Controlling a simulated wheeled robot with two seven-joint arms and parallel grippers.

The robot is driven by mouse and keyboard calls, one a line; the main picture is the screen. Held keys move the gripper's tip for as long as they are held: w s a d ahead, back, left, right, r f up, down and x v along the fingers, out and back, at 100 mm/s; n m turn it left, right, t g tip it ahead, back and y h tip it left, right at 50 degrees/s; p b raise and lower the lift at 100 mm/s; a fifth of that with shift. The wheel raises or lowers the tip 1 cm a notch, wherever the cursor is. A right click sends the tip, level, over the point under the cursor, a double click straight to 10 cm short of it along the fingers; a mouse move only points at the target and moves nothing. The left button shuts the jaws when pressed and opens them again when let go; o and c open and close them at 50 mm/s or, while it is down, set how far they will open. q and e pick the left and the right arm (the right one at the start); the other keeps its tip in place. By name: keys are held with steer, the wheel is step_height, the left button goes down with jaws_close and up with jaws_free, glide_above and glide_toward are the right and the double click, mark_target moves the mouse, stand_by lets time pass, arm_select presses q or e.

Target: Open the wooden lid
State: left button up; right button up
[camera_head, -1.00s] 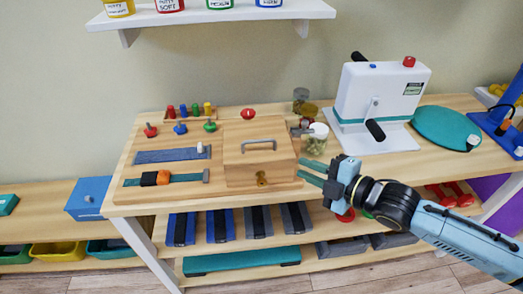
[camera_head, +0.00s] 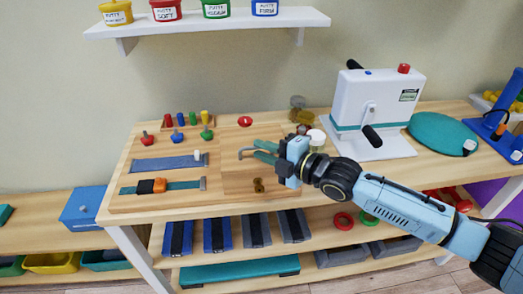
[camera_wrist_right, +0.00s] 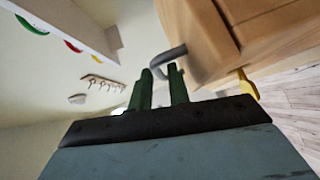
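The wooden lid (camera_head: 236,172) tops a light wooden box on the wooden board and looks closed. Its grey bar handle (camera_head: 246,152) sticks out past my right fingertips; the wrist view also shows the handle (camera_wrist_right: 170,56) on the wood at upper right. My right gripper (camera_head: 264,151) is over the lid, its teal fingers pointing left at the handle. In the wrist view the fingers (camera_wrist_right: 162,85) are apart, with the handle's bent end near or between their tips; contact is unclear. The gripper hides the lid's right part. My left gripper is out of view.
A blue strap (camera_head: 168,163) and a teal strap (camera_head: 185,185) lie left of the box. A jar (camera_head: 317,138) stands just behind my right gripper. A white crank machine (camera_head: 377,110) is farther right. A shelf (camera_head: 210,22) with putty tubs is above.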

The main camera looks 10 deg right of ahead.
steer(key=shift+w+a, duration=0.3)
steer(key=shift+w, duration=0.05)
jaws_close()
